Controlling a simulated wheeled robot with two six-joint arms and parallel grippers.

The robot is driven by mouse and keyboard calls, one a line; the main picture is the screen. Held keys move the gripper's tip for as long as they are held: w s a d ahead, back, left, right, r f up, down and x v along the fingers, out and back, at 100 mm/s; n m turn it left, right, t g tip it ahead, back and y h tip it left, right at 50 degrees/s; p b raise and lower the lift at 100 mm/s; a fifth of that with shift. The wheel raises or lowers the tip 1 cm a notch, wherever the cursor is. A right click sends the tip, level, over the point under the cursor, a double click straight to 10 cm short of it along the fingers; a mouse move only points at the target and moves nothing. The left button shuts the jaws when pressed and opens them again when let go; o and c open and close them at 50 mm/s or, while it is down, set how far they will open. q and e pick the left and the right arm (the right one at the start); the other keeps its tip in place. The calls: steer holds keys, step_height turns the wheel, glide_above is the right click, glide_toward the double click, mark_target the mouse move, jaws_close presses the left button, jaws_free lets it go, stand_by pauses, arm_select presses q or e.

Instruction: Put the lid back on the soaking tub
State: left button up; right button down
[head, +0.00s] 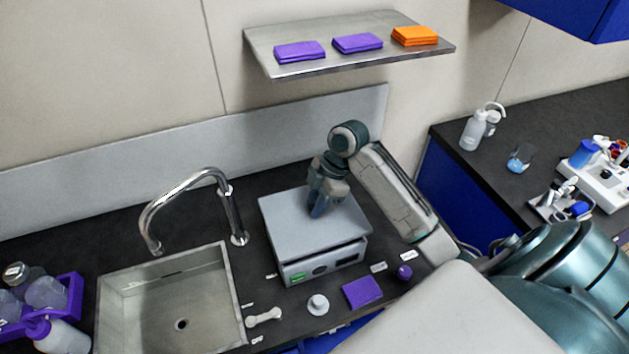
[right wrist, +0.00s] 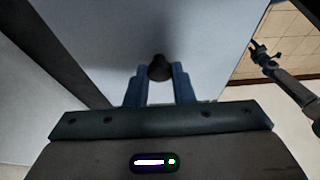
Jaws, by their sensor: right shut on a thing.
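The soaking tub (head: 325,267) is a grey box with a small display and a green label on its front, standing on the dark counter right of the sink. Its flat grey lid (head: 290,220) lies over the tub's top. A thin dark gap shows under the lid's front edge, so I cannot tell whether it is fully seated. My right gripper (head: 318,207) points down at the middle of the lid. In the right wrist view its blue fingers (right wrist: 160,85) are shut on the lid's dark knob (right wrist: 160,68), above the pale lid plate (right wrist: 190,25).
A steel sink (head: 170,300) with a curved tap (head: 185,185) is at the left. A purple cloth (head: 362,292), a white knob-like piece (head: 318,304) and a purple cap (head: 404,272) lie before the tub. A shelf (head: 350,52) hangs above.

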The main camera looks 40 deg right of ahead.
steer(key=shift+w+d+f, duration=0.1)
steer(key=shift+w+d, duration=0.1)
steer(key=shift+w, duration=0.15)
steer(key=shift+s, duration=0.1)
steer(key=shift+s+a+f+b, duration=0.45)
steer(key=shift+s+f+b, duration=0.2)
steer(key=shift+b, duration=0.5)
steer(key=shift+w+d+f, duration=0.2)
steer(key=shift+w+f, duration=0.1)
steer(key=shift+f, duration=0.45)
steer(key=shift+s, duration=0.1)
arm_select(q)
steer(key=s+f, duration=0.1)
steer(key=f, duration=0.1)
steer(key=shift+s+a+f, duration=0.2)
steer(key=shift+s+f, duration=0.15)
steer(key=shift+f, duration=0.05)
steer(key=shift+w+r, duration=0.1)
steer(key=shift+r, duration=0.1)
arm_select(e)
steer(key=shift+a+r, duration=0.1)
